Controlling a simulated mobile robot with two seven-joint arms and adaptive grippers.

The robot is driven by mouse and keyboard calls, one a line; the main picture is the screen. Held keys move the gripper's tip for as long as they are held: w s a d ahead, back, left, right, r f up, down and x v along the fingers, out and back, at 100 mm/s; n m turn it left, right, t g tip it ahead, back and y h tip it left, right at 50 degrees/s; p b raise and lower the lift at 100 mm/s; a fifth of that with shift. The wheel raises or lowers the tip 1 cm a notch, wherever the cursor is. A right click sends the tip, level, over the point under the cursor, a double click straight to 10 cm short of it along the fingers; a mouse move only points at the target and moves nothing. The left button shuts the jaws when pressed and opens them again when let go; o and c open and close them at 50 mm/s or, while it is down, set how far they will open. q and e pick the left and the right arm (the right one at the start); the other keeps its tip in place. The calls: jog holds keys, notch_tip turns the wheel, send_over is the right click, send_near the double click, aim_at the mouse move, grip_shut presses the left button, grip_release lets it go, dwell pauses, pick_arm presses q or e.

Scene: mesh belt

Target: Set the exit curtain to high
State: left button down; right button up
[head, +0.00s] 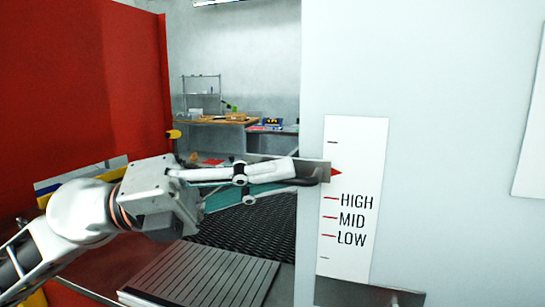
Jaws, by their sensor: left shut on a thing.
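The white scale plate (349,258) on the pale wall carries red marks for HIGH, MID and LOW. My left gripper (305,176) reaches in from the left and is shut on the curtain's bar, just left of the scale. The exact grip contact is partly hidden. My right gripper is not in view.
A black mesh belt (245,232) runs below the gripper, with a grey ribbed plate (205,275) in front of it. A red panel (75,90) stands at left. A wooden bench (215,121) and a shelf rack (201,85) stand far back.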

pick_arm(q)
notch_tip(320, 180, down, 4)
jog(key=shift+f+b, duration=0.2)
jog(key=shift+b, duration=0.1)
jog(key=c, duration=2.2)
grip_release()
jog(key=shift+o, duration=0.2)
jog(key=v, duration=1.2)
